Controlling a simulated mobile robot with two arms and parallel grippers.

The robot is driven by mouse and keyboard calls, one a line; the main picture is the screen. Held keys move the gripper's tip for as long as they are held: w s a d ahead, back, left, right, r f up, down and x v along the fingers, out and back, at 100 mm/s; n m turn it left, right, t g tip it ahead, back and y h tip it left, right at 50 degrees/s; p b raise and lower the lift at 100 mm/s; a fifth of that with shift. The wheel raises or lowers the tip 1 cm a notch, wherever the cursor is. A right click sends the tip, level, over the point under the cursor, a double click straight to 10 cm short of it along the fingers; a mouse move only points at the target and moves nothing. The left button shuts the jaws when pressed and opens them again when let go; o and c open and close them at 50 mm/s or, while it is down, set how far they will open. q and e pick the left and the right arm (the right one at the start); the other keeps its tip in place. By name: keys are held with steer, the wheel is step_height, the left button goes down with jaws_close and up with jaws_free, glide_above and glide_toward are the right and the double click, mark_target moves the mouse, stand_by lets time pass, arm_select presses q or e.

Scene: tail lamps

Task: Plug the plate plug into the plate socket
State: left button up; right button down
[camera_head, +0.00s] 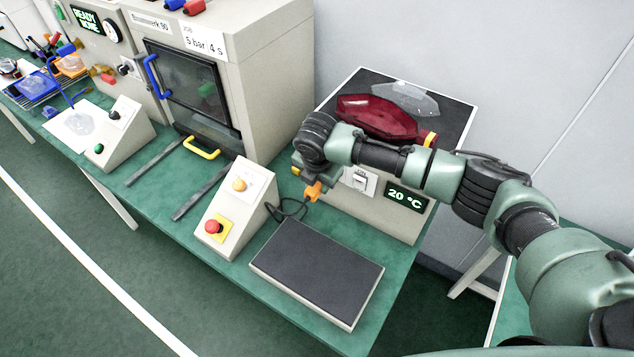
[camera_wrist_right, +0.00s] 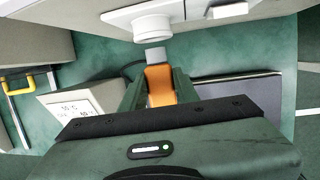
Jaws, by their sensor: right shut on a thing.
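The plate plug (camera_wrist_right: 160,86) is orange with a grey tip, and my right gripper (camera_wrist_right: 157,95) is shut on it in the wrist view. The tip points at a round white socket (camera_wrist_right: 152,28) on a pale front panel. Tip and socket look close, but I cannot tell whether they touch; the plug body is outside the socket. In the head view the orange plug (camera_head: 313,190) shows at my right gripper (camera_head: 311,185), in front of the box with the 20 °C display (camera_head: 406,198). The socket is hidden there by my arm. My left gripper is not in view.
A dark flat plate (camera_head: 318,270) lies at the table's front right. A black cord (camera_head: 288,208) runs beside the control box with the red button (camera_head: 212,227). Red (camera_head: 375,117) and clear (camera_head: 405,97) lamp covers lie on the display box's dark top.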

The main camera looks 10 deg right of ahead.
steer(key=shift+w+d, duration=0.9)
steer(key=shift+p, duration=0.3)
stand_by(0.7)
steer(key=shift+p, duration=0.3)
steer(key=shift+w+d, duration=0.15)
steer(key=shift+d, duration=0.05)
